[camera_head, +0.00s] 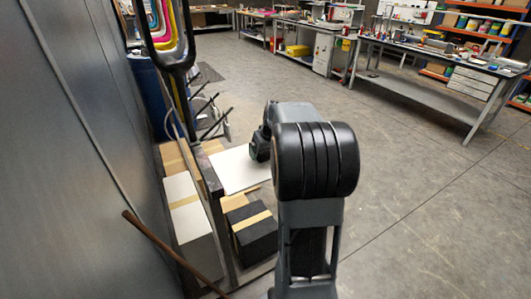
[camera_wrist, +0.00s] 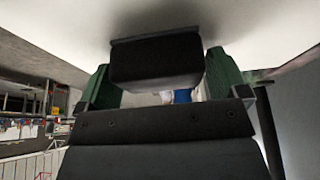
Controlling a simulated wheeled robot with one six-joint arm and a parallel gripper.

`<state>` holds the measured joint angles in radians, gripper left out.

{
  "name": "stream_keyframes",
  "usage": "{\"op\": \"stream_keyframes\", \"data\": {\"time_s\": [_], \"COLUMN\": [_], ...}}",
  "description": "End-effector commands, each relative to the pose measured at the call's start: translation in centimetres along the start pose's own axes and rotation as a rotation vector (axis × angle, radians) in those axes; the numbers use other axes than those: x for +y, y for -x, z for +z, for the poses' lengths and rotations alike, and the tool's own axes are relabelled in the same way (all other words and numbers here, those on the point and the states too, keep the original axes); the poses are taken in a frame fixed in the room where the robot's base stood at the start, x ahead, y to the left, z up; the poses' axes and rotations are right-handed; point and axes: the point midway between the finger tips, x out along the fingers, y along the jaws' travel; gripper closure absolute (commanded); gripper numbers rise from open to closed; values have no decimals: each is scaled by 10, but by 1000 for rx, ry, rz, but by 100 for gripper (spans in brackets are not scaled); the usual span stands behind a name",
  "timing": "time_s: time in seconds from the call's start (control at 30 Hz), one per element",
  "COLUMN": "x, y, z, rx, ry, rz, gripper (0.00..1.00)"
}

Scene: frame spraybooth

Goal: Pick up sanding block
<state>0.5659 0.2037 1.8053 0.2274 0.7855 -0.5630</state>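In the wrist view, the sanding block (camera_wrist: 155,62) is a dark block with a thin grey edge, against a broad pale surface (camera_wrist: 255,22). My gripper (camera_wrist: 157,72) has its two green fingers spread, one on each side of the block. The fingertips are very close to its sides; I cannot tell whether they press on it. The wrist end is over the right edge of a white board (camera_head: 236,169).
Cardboard boxes (camera_head: 186,205) and a black box (camera_head: 252,232) stand low beside the board. A dark upright frame (camera_head: 176,62) and a grey wall (camera_head: 75,150) close off the left. Workbenches (camera_head: 420,92) stand at the back. The floor on the right is clear.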

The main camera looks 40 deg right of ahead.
Motion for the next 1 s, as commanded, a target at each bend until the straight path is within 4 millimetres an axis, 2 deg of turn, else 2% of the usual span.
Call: {"op": "stream_keyframes", "data": {"time_s": [0.03, 0.4, 0.77, 1.0], "x": [0, 0, 0, 3], "y": [0, 1, 6, 33], "z": [0, 0, -3, -16], "rx": [0, 1, 2, 5], "ry": [0, 0, 1, 0], "rz": [0, 0, 1, 2], "gripper": [12, 46, 46, 46]}}
